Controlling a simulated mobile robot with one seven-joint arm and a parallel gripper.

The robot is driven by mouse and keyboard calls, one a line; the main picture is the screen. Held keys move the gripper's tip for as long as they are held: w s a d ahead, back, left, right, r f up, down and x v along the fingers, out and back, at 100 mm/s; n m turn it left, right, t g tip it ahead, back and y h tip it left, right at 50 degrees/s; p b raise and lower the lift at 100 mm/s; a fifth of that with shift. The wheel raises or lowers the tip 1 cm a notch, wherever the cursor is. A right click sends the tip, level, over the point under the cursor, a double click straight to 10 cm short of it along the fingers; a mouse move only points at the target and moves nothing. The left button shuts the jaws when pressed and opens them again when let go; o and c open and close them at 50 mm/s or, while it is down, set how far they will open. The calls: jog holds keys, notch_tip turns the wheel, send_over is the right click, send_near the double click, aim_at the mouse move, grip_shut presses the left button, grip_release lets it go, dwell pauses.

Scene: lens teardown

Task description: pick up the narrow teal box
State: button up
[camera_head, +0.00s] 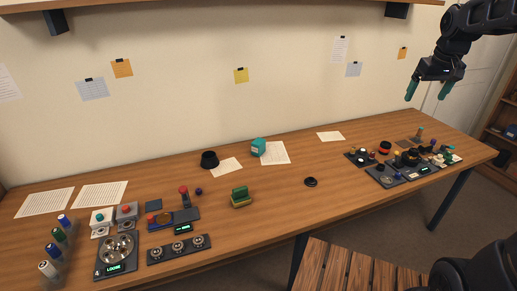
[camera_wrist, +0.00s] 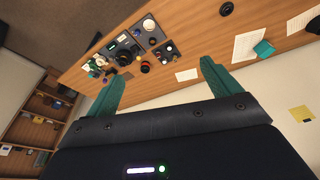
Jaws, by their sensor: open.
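The teal box (camera_head: 258,148) stands on the wooden table toward the back, at the edge of a white paper sheet. It also shows in the wrist view as a small teal block (camera_wrist: 264,49) at the upper right, beyond the right finger. My gripper (camera_head: 428,91) is raised high above the right end of the table, far to the right of the box. Its two teal fingers are spread wide with nothing between them, as the wrist view (camera_wrist: 163,72) also shows.
A black cup-like object (camera_head: 209,159) stands left of the box. A green and yellow block (camera_head: 241,197) and a black disc (camera_head: 310,182) lie nearer the front. Device clusters fill both table ends. A slatted wooden surface (camera_head: 340,270) is below the front edge.

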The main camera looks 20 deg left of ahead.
jog(key=w+a+f+n+g, duration=0.1)
jog(key=w+a+f+n, duration=0.2)
jog(key=w+a, duration=1.05)
jog(key=n+g, duration=0.2)
jog(key=n, duration=0.6)
send_over(259, 141)
jog(key=shift+h, duration=0.3)
notch_tip(259, 141, down, 31)
jog(key=shift+s+d+r, duration=0.1)
jog(key=shift+d+r, duration=0.05)
jog(key=shift+r, duration=0.05)
notch_tip(259, 141, down, 6)
jog(key=shift+r, duration=0.1)
jog(key=shift+a+f, duration=0.15)
jog(key=shift+f, duration=1.15)
jog(key=shift+a+f, duration=0.15)
jog(key=shift+f, duration=1.15)
jog(key=c, duration=1.1)
